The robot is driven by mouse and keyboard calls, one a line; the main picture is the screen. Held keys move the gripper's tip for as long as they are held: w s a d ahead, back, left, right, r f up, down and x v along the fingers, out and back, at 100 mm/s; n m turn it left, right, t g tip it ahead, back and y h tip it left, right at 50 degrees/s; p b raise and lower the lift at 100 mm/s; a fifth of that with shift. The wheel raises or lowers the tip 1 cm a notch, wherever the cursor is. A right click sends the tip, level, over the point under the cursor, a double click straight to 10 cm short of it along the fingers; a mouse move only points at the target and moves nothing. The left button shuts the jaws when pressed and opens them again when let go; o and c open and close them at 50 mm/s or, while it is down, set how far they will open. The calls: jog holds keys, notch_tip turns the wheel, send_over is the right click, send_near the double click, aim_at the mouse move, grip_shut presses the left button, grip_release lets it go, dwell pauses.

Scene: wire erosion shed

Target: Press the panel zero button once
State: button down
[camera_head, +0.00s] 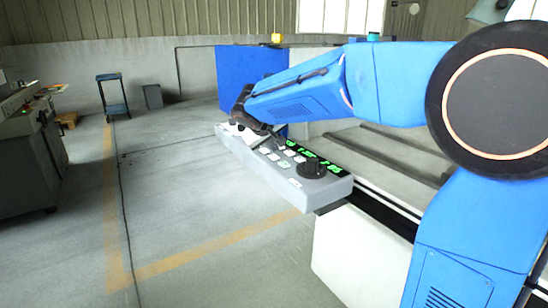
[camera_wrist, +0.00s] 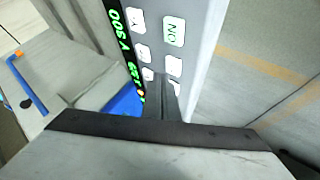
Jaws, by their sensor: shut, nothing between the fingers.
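The grey control panel (camera_head: 335,190) carries a green-lit display (camera_head: 322,162), several pale buttons and a black knob (camera_head: 311,169). My gripper (camera_head: 268,134) is at the panel's far half, over its face. In the wrist view my gripper (camera_wrist: 160,82) is shut and empty, its fingertips among the lower buttons of the panel (camera_wrist: 203,25). A pale button (camera_wrist: 173,66) shows just right of the tips, and another (camera_wrist: 144,53) left of them. I cannot tell which button is zero, since the fingers hide part of the rows. Contact with a button cannot be judged.
The panel juts from a pale machine (camera_head: 350,255) with a blue part (camera_head: 245,75) behind. A grey machine (camera_head: 30,155) stands at the left, and a small blue stand (camera_head: 112,92) at the back. The floor between is clear, with yellow lines.

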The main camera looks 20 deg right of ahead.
aim_at(273, 158)
jog(key=shift+f, duration=0.15)
jog(key=shift+f, duration=0.25)
jog(key=shift+f, duration=0.4)
dwell(1.0)
jog(key=shift+r, duration=0.85)
jog(key=shift+r, duration=2.5)
